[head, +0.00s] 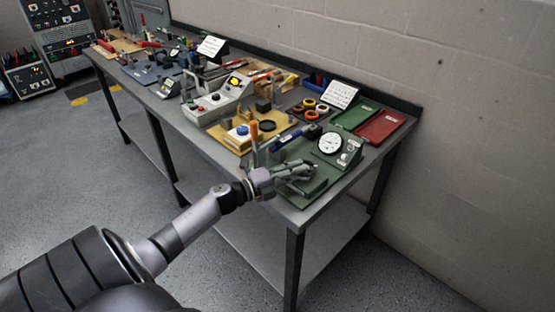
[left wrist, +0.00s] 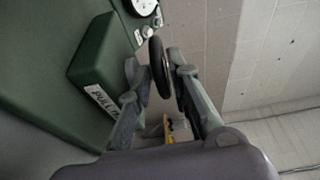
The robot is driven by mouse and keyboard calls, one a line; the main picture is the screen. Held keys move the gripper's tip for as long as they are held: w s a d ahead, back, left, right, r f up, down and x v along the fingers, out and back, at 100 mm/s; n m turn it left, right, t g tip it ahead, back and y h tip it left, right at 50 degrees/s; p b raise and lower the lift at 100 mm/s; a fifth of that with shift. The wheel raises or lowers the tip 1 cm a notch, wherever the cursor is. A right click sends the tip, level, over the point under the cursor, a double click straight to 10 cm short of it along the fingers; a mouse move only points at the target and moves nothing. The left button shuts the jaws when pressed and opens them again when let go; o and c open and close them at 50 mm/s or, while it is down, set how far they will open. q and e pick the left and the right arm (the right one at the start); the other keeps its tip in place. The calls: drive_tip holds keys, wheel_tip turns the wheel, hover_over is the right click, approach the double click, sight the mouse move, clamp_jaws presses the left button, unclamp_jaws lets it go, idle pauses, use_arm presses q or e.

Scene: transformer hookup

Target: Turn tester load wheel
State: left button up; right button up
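The tester is a green unit with a round white dial (head: 330,144), at the near right end of the workbench. In the left wrist view its dial (left wrist: 145,5) is cut off by the top edge. The dark load wheel (left wrist: 158,68) is seen nearly edge-on there, between the fingertips of my left gripper (left wrist: 159,78). The fingers lean inward and appear to touch the wheel on both sides. In the head view my left gripper (head: 300,168) is over the tester's green base, and the wheel cannot be made out. My right gripper is in neither view.
A green block (left wrist: 95,75) with a white label is close to the left finger. Green (head: 355,116) and red (head: 380,127) trays lie behind the tester. A yellow board (head: 228,140) with parts lies to its left. The brick wall (head: 480,100) runs behind the workbench.

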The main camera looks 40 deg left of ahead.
use_arm(q)
drive_tip(key=v, duration=0.9)
drive_tip(key=shift+w, duration=0.1)
